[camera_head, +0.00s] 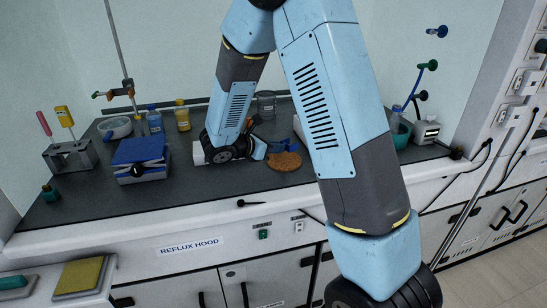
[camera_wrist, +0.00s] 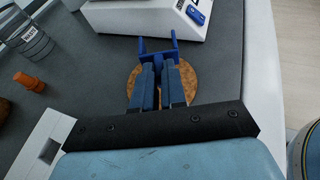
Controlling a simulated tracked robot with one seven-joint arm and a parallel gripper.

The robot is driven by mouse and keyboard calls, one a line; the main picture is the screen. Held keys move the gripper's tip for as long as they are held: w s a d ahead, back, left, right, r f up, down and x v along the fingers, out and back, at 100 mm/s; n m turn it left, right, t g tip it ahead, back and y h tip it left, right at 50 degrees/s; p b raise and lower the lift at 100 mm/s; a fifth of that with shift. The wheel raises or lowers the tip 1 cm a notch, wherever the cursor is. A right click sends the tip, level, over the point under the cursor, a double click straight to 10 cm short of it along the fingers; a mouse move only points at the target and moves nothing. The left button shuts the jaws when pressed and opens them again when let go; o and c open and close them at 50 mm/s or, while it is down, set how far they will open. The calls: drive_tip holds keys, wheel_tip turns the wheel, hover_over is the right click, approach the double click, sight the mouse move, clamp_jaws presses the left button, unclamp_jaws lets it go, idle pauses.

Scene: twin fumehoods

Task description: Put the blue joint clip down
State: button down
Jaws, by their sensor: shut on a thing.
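The blue joint clip (camera_head: 286,145) is at the tips of my gripper (camera_head: 266,149), over the far part of a round cork mat (camera_head: 284,162). In the wrist view the clip (camera_wrist: 158,48) shows as a forked blue piece pointing away from me. My gripper's fingers (camera_wrist: 158,74) are closed on its near end, with the cork mat (camera_wrist: 188,80) below them. The fork reaches past the mat's far edge. I cannot tell whether the clip touches the mat or hangs just above it.
A white device with a blue button (camera_wrist: 165,18) stands just beyond the clip. A labelled beaker (camera_wrist: 32,40) and an orange object (camera_wrist: 28,82) are at the left. A blue jack (camera_head: 138,160) stands left on the hood bench. The bench's front edge is close to the mat.

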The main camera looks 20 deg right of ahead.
sight(274, 164)
drive_tip(key=shift+w+f, duration=0.4)
drive_tip(key=shift+f, duration=0.15)
wheel_tip(274, 164, down, 3)
drive_tip(key=shift+w+f, duration=0.1)
drive_tip(key=c, duration=1.2)
unclamp_jaws()
